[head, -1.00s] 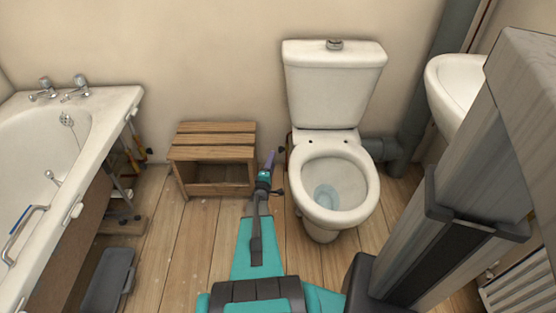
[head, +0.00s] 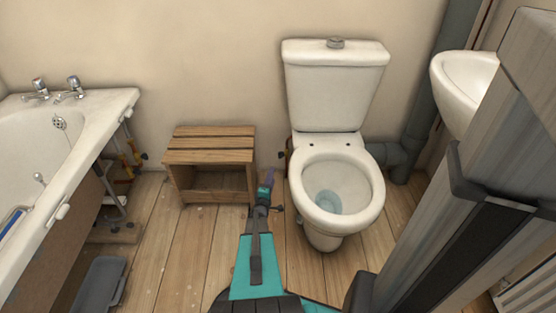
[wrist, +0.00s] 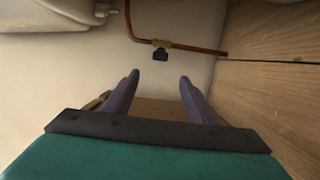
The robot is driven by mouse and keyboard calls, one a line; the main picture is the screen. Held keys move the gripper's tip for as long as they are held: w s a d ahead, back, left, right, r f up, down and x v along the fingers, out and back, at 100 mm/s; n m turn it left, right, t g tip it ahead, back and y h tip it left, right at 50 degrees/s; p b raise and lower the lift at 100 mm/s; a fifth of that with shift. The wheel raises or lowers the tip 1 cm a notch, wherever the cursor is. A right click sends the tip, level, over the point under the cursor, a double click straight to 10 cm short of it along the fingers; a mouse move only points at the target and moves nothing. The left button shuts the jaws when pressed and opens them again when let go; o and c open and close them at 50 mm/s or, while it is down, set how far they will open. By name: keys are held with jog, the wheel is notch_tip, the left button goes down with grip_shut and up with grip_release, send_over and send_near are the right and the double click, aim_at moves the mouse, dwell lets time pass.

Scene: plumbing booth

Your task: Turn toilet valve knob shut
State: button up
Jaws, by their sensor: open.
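The toilet valve knob (wrist: 160,54) is small and dark, on a brass fitting (wrist: 162,44) of a copper pipe (wrist: 195,50) in the wrist view. My gripper (wrist: 158,75) is open and empty, its two purple fingers spread wide, with the knob between and beyond their tips. It is apart from the knob. In the head view my gripper (head: 269,174) is low between the wooden stool and the white toilet (head: 335,185). A small dark thing, perhaps the knob, shows by the wall left of the toilet.
The slatted wooden stool (head: 210,158) stands close on the left of my gripper. A bathtub (head: 80,135) is at far left, with a grey box (head: 98,284) below it. A basin (head: 462,85) is at right. Bare floorboards (head: 175,240) lie in front of the stool.

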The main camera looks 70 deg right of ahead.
aim_at(279, 156)
jog(key=shift+d, duration=0.1)
jog(key=d+b, duration=0.1)
jog(key=d, duration=0.3)
jog(key=w+d+b, duration=0.1)
jog(key=d, duration=0.2)
jog(key=d+b, duration=0.1)
jog(key=d, duration=0.3)
jog(key=shift+w+d+f+b, duration=0.1)
jog(key=shift+w+d+b, duration=0.2)
jog(key=shift+w+b, duration=0.05)
jog(key=shift+w+d, duration=0.15)
jog(key=shift+d, duration=0.75)
